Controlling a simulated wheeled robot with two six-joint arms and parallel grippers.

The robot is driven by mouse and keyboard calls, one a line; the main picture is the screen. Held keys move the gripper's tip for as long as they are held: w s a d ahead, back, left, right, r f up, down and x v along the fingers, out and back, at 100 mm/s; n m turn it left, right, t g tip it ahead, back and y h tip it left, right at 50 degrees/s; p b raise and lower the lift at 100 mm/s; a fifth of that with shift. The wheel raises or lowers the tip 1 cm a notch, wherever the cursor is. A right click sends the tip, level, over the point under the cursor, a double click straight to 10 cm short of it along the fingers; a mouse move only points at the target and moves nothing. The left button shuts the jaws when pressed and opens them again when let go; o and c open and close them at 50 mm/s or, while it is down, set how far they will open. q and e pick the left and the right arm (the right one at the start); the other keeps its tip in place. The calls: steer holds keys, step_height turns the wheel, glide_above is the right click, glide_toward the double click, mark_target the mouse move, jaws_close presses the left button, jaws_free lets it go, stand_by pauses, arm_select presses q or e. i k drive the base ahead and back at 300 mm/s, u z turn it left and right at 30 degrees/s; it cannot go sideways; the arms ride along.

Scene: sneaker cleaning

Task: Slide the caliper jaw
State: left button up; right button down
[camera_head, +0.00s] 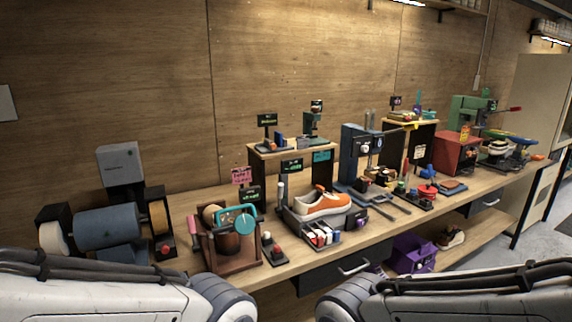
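I cannot make out a caliper or its jaw for sure; many small tools on the workbench (290,262) are too small to tell apart. An orange and white sneaker (322,204) lies in a dark tray (300,228) in the middle of the bench. Long grey metal tools (384,200) lie on the bench right of the sneaker. My two arms show at the bottom left and bottom right edges, in front of the bench. Neither gripper is in the picture.
A blue-drum machine (105,228) stands at the left end. A wooden rack (232,250) with a teal item (236,219) stands beside it. A blue press (353,155), a red box (455,155) and a green press (468,112) stand further right. A purple bin (413,254) sits on the lower shelf.

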mark_target(267, 143)
steer(key=k, duration=0.6)
steer(key=z, duration=0.6)
steer(key=i, duration=1.05)
steer(key=u, duration=0.4)
